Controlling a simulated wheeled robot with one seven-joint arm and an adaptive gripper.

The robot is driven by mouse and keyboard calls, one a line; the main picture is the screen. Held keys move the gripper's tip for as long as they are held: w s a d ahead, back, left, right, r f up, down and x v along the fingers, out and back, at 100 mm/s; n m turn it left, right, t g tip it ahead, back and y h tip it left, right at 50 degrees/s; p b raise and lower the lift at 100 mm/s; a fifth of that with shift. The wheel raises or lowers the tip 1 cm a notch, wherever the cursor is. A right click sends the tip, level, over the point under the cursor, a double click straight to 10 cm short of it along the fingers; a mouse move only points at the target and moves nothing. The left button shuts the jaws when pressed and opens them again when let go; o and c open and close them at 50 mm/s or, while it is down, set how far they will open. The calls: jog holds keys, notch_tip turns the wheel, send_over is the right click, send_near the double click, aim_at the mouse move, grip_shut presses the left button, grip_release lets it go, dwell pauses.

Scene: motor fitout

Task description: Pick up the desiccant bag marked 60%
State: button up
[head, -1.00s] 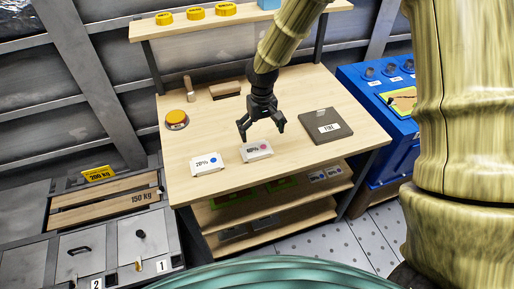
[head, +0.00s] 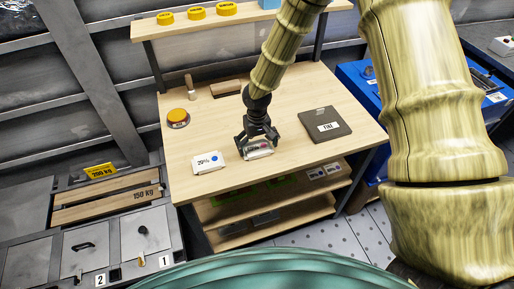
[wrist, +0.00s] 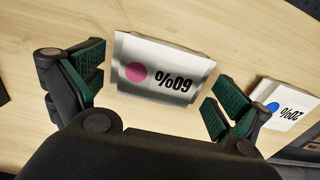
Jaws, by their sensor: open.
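The desiccant bag marked 60% (wrist: 163,72) is a silvery-white packet with a pink dot, lying flat on the wooden table. In the head view the bag (head: 259,153) is partly hidden by my gripper (head: 258,142). In the wrist view my gripper (wrist: 150,95) is open, with one green-padded finger on each side of the bag. A gap shows between each finger and the bag. Another bag marked 20% with a blue dot (head: 208,162) lies to the left in the head view. It also shows at the right of the wrist view (wrist: 286,106).
A dark grey plate with a label (head: 325,124) lies on the right of the table (head: 200,130). A yellow button (head: 177,116) and a wooden-handled tool (head: 190,88) are at the left and back. A blue cabinet (head: 362,87) stands at the right.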

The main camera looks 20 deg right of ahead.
jog(key=shift+f, duration=0.35)
jog(key=c, duration=1.1)
jog(key=shift+r, duration=0.15)
